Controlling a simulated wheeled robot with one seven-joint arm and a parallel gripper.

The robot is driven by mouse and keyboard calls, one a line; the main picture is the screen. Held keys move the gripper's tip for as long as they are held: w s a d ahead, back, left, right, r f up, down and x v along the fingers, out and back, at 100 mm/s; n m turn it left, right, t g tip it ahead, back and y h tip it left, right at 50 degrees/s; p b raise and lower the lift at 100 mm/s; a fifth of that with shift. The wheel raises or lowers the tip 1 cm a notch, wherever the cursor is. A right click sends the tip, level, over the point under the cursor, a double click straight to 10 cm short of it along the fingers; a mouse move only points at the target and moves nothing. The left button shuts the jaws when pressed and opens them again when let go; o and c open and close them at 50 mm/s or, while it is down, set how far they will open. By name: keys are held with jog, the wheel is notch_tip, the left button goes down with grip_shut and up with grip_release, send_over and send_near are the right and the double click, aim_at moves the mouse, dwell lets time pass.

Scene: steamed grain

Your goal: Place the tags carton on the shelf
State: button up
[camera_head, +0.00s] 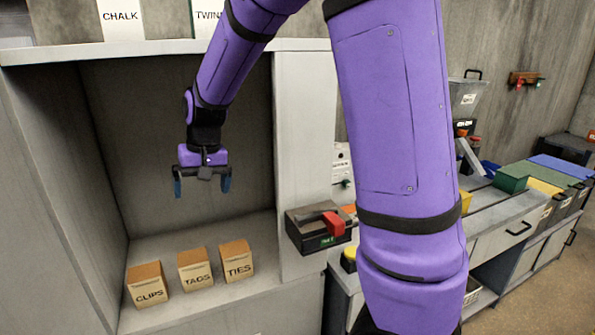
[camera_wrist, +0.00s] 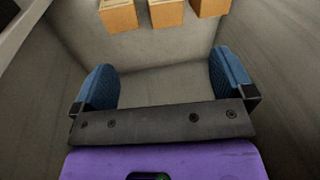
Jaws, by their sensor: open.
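The tags carton (camera_head: 196,270) is a small tan box with an orange-brown top, lettered TAGS. It stands upright on the floor of the grey cubby, between the clips carton (camera_head: 147,285) and the ties carton (camera_head: 236,261). In the wrist view the tags carton (camera_wrist: 166,13) is the middle one of three at the top edge, partly cut off. The shelf (camera_head: 165,47) runs above the cubby. My gripper (camera_head: 202,187) hangs inside the cubby opening, above the cartons and apart from them. Its blue fingers are open and empty, also in the wrist view (camera_wrist: 165,82).
A chalk box (camera_head: 121,20) and a partly hidden twine box (camera_head: 206,18) stand on the shelf. The counter at right holds several bins. The space around my gripper is clear.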

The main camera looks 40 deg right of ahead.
jog(key=s+d+r+n+t, duration=0.1)
jog(key=s+r, duration=0.3)
jog(key=s, duration=0.5)
jog(key=s+d+r+t+h, duration=0.1)
jog(key=s+r, duration=0.2)
jog(key=s, duration=0.6)
jog(key=s+d+r+n+t, duration=0.1)
jog(key=s+r, duration=0.3)
jog(key=s, duration=0.5)
jog(key=shift+s+d+r+n+t, duration=0.3)
jog(key=shift+d+r+t, duration=0.1)
jog(key=shift+d, duration=0.15)
